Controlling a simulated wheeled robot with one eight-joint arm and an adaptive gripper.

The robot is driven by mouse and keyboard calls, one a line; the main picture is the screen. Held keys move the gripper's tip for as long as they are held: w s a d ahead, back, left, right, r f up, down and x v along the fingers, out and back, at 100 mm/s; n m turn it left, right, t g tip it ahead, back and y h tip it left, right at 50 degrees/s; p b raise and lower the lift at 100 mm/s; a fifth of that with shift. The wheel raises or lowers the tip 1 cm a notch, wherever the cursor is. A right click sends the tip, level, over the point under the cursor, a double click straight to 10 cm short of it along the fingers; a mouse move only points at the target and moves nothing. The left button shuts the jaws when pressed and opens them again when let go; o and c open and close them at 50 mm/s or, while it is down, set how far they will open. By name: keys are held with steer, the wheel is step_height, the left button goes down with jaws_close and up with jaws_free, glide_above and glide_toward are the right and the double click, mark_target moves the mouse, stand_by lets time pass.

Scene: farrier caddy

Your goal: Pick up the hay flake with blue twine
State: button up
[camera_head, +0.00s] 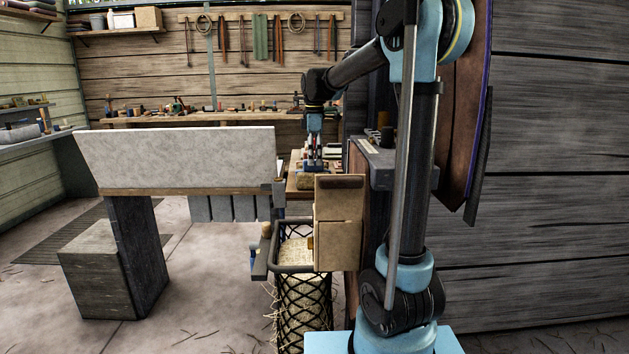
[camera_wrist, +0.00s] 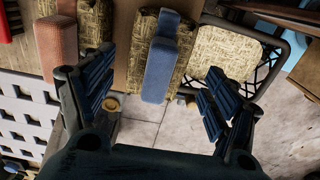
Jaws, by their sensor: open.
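In the wrist view, a straw-coloured hay block shows on both sides of a long blue piece (camera_wrist: 160,68); its left part (camera_wrist: 141,38) and right part (camera_wrist: 188,38) are visible. The blue piece covers the middle, and I cannot make out twine as such. My gripper (camera_wrist: 160,80) is open and empty, with its ribbed fingers spread either side of the blue piece in the picture. In the head view my gripper (camera_head: 313,163) points down just above a small tan block (camera_head: 312,182) on the wooden bench. I cannot tell whether they touch.
A black net holder (camera_head: 303,268) with hay hangs low in front of the bench; its hay (camera_wrist: 225,50) shows right in the wrist view. A wooden box (camera_head: 338,232) stands near it. A pinkish block (camera_wrist: 57,48) lies left. A pale panel (camera_head: 180,157) stands left.

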mark_target(313, 174)
steer(key=shift+w+a+f, duration=0.1)
steer(key=shift+f, duration=1.65)
steer(key=shift+a+f, duration=0.1)
steer(key=shift+f, duration=1.65)
steer(key=shift+c, duration=0.2)
steer(key=c, duration=1.1)
steer(key=shift+o, duration=0.2)
steer(key=shift+r, duration=0.1)
step_height(313, 174, up, 10)
steer(key=shift+f, duration=0.1)
